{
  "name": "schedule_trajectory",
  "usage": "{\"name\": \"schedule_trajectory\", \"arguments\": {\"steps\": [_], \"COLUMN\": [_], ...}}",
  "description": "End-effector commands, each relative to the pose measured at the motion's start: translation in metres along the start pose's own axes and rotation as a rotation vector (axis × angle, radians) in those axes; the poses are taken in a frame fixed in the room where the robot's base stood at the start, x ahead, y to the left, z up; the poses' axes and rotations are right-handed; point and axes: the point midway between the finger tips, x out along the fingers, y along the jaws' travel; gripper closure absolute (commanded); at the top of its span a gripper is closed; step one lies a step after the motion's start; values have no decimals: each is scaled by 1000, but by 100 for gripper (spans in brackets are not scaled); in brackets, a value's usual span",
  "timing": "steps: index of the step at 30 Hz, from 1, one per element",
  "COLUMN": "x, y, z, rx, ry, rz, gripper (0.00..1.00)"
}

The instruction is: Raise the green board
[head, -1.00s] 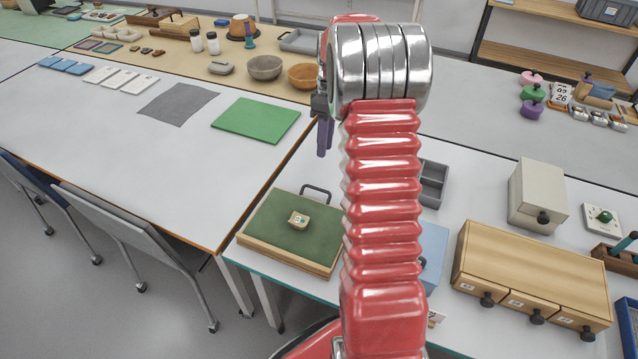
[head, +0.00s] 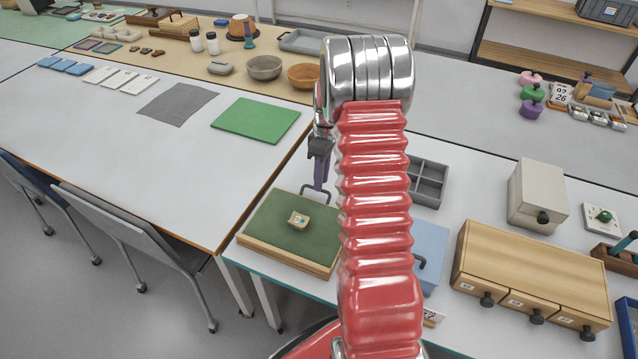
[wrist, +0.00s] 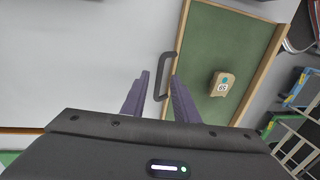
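The green board (head: 270,235), green with a wooden edge, lies flat on the near table, partly behind my arm in the head view. It also shows in the wrist view (wrist: 215,45). A dark loop handle (head: 310,189) stands out from its far edge. A small tan block (head: 299,220) with a number label rests on the board. My gripper (head: 320,178) points down with purple fingers near the handle. In the wrist view my gripper (wrist: 160,80) is open, and the handle (wrist: 163,90) appears between the fingertips. Whether the fingers touch it cannot be told.
A grey divided tray (head: 428,184), a blue panel (head: 430,250) and a wooden drawer box (head: 535,275) stand right of my arm. A flat green mat (head: 256,120) lies on the left table. A gap of floor lies front left.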

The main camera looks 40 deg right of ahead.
Motion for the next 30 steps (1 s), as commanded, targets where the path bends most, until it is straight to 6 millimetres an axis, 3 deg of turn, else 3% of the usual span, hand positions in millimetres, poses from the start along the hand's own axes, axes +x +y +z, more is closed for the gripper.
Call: {"name": "schedule_trajectory", "arguments": {"steps": [6,15,27,30], "x": [17,19,18,18], "y": [0,0,0,-1], "z": [0,0,0,0], "rx": [0,-1,-1,-1], "ry": [0,0,0,0], "rz": [-1,0,0,-1], "gripper": [73,73,100,100]}}
